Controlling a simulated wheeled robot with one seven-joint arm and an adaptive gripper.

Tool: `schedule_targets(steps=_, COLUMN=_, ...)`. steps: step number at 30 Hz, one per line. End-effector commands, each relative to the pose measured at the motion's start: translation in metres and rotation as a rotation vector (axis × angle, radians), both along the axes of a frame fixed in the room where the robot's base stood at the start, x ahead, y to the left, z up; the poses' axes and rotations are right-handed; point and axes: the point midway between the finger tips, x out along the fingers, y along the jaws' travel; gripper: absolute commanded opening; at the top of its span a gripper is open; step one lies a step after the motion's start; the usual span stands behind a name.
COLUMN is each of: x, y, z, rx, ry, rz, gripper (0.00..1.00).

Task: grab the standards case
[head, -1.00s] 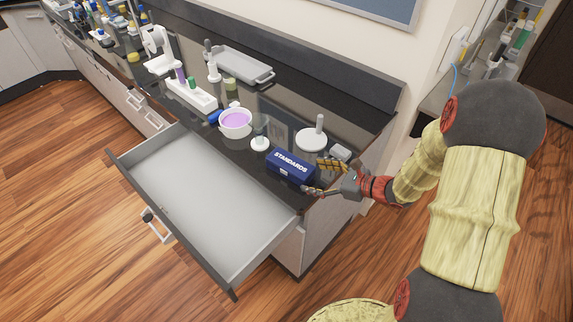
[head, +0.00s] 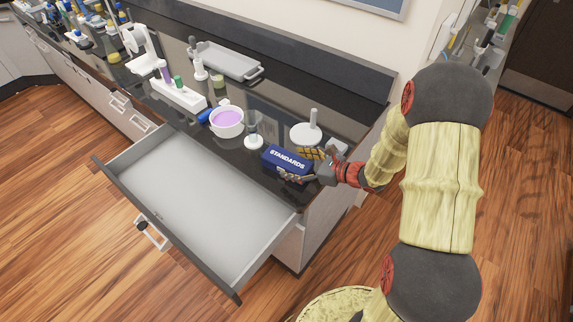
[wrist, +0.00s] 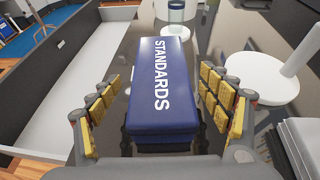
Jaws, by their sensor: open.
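The standards case (head: 284,158) is a blue box with white STANDARDS lettering, lying on the dark counter near its front right edge. In the wrist view the case (wrist: 162,85) lies lengthwise between the two yellow-padded fingers. My gripper (head: 306,165) is open at the right end of the case, with a finger on each side of it. In the wrist view my gripper (wrist: 165,108) shows a gap between its left finger and the case; the right finger is closer to it.
An open, empty drawer (head: 200,192) sticks out below the counter, left of the case. A small glass jar on a white base (head: 254,141), a purple-filled bowl (head: 228,123) and a white round stand (head: 306,134) are close by. A grey tray (head: 228,62) stands farther back.

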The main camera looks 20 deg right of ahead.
Motion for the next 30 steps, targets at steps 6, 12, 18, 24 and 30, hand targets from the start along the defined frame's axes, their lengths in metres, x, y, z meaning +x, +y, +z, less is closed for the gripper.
schedule_targets(steps=6, x=0.022, y=0.018, z=-0.012, rx=0.000, ry=0.001, rz=0.002, gripper=0.78)
schedule_targets(steps=12, x=0.026, y=0.021, z=-0.013, rx=0.001, ry=0.001, rz=0.000, gripper=0.78)
schedule_targets(steps=18, x=0.026, y=0.021, z=-0.013, rx=0.001, ry=0.001, rz=0.000, gripper=0.73)
schedule_targets(steps=24, x=0.026, y=0.021, z=-0.013, rx=0.000, ry=0.000, rz=0.000, gripper=0.62)
schedule_targets(steps=30, x=0.025, y=0.021, z=-0.013, rx=0.001, ry=0.001, rz=0.000, gripper=0.51)
